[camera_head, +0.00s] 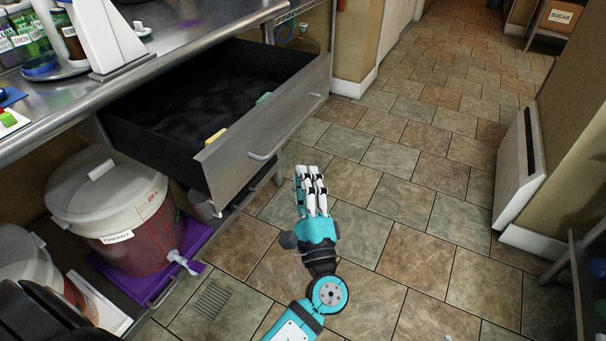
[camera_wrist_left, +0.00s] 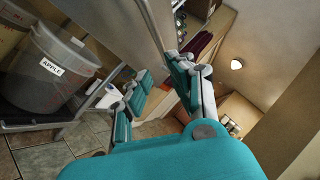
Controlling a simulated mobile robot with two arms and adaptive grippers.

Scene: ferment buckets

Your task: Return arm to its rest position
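My left gripper (camera_head: 311,178) hangs over the tiled floor in front of the open drawer (camera_head: 228,150) in the head view, pointing away from me. Its white and teal fingers look close together from that angle. In the left wrist view the two fingers of the left gripper (camera_wrist_left: 158,66) stand apart with nothing held between them. The gripper appears clear of the drawer's front.
The drawer juts out below the steel counter (camera_head: 190,35). A bucket labelled CHERRY (camera_head: 120,215) stands on a purple mat (camera_head: 135,285). A bucket labelled APPLE (camera_wrist_left: 52,75) shows in the left wrist view. The tiled floor (camera_head: 420,190) right of the gripper is clear.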

